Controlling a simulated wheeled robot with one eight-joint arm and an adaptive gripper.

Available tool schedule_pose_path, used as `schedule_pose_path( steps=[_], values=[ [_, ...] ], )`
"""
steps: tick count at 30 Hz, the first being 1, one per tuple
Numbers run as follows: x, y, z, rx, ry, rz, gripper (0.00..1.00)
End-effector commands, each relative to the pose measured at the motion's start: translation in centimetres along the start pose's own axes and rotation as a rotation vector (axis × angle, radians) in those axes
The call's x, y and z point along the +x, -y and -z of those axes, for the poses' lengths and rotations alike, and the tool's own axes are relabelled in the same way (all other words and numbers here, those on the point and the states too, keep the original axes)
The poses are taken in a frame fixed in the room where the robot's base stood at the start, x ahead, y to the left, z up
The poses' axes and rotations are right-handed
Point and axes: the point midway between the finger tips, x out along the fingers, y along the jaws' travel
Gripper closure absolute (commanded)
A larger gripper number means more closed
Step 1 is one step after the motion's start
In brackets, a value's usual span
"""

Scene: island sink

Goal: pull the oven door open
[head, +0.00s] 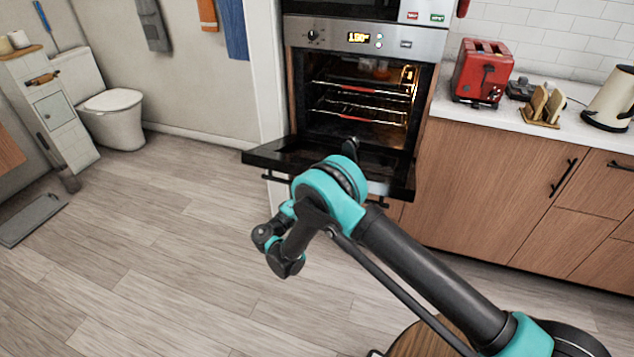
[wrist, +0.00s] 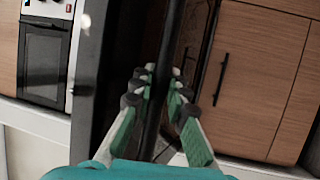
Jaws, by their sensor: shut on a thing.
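The oven door (head: 280,157) is swung down, close to level, below the lit oven cavity (head: 360,98). Its dark handle (head: 275,178) runs along the front edge; my arm hides its middle in the head view. In the wrist view the handle (wrist: 166,60) is a dark bar running up the picture between the fingers of my gripper (wrist: 160,75), which is shut on it. The dark door panel (wrist: 97,85) lies just left of the fingers. In the head view my arm hides the fingers.
A wooden cabinet (head: 480,185) with dark handles stands right of the oven. The counter above holds a red toaster (head: 482,72) and a cream kettle (head: 612,100). Open wooden floor (head: 150,250) lies left and in front. A toilet (head: 112,115) stands at the far left.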

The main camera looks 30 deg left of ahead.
Motion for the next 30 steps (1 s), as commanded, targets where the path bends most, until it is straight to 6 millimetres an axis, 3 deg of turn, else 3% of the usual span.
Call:
schedule_pose_path(
  steps=[17,18,22,30],
  values=[
    [-0.31,0.84,-0.04,0.001,-0.002,-0.002,1.00],
    [-0.31,0.84,-0.04,0.001,-0.002,-0.002,0.81],
    [-0.24,0.87,-0.05,0.000,-0.001,-0.001,0.65],
    [-0.14,0.91,-0.06,0.000,0.000,-0.001,0.64]
  ],
)
